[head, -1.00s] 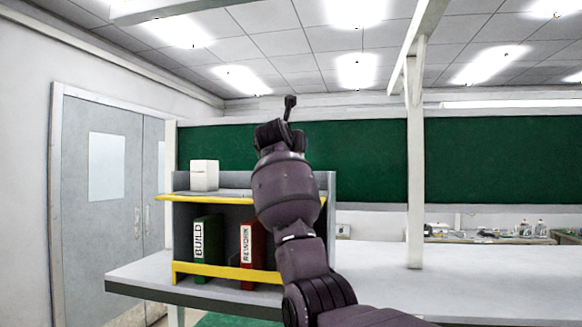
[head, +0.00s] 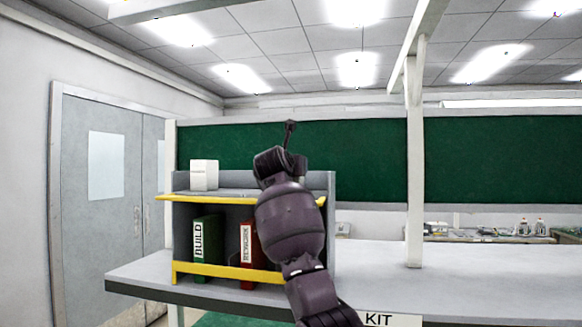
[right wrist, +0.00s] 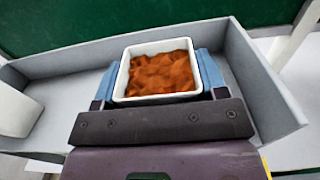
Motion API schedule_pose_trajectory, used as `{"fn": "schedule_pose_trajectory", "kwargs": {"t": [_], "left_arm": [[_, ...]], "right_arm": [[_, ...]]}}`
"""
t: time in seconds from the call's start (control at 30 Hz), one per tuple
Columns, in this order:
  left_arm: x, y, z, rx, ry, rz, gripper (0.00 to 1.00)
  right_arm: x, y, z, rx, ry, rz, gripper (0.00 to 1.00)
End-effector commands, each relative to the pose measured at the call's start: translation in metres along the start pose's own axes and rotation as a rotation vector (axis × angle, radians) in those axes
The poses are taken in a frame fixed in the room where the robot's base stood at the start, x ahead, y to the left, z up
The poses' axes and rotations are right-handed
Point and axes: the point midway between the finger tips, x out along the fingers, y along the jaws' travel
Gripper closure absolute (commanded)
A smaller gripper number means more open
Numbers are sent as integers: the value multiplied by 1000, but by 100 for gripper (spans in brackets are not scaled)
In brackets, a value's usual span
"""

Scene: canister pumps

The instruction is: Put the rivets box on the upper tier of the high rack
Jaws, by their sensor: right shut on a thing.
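The rivets box is a white open-topped box (right wrist: 119,82) filled with orange-brown pieces, seen in the right wrist view. My right gripper (right wrist: 160,76) is shut on it, with one blue finger on each side. The box is over the upper tier (right wrist: 62,82) of the grey rack; I cannot tell whether it touches the surface. In the head view the high rack (head: 330,205) has yellow front edges, and my right arm covers its right part and hides the box. My left gripper is not in view.
A white box (head: 204,175) stands on the left of the upper tier, also at the left edge of the wrist view (right wrist: 14,108). Green (head: 206,240) and red (head: 247,250) binders stand on the lower tier. Grey walls (right wrist: 258,80) edge the upper tier. A post (head: 415,170) stands right of the rack.

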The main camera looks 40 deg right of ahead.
Motion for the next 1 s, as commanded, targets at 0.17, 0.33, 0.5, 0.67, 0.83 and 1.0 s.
{"fn": "schedule_pose_trajectory", "kwargs": {"t": [0.17, 0.33, 0.5, 0.67, 0.83, 1.0], "left_arm": [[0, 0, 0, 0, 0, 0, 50], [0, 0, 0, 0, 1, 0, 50], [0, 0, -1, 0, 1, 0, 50], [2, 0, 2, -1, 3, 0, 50], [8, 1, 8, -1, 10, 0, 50], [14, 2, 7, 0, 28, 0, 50]], "right_arm": [[0, 0, -1, -1, 0, 0, 14], [0, 0, -1, 0, 0, 0, 9], [0, 0, 0, -1, 0, 0, 9], [-11, 1, 1, 1, -1, 2, 9], [-42, 1, 0, 4, -2, 4, 9], [-75, 1, -1, 3, -1, 3, 9]]}}
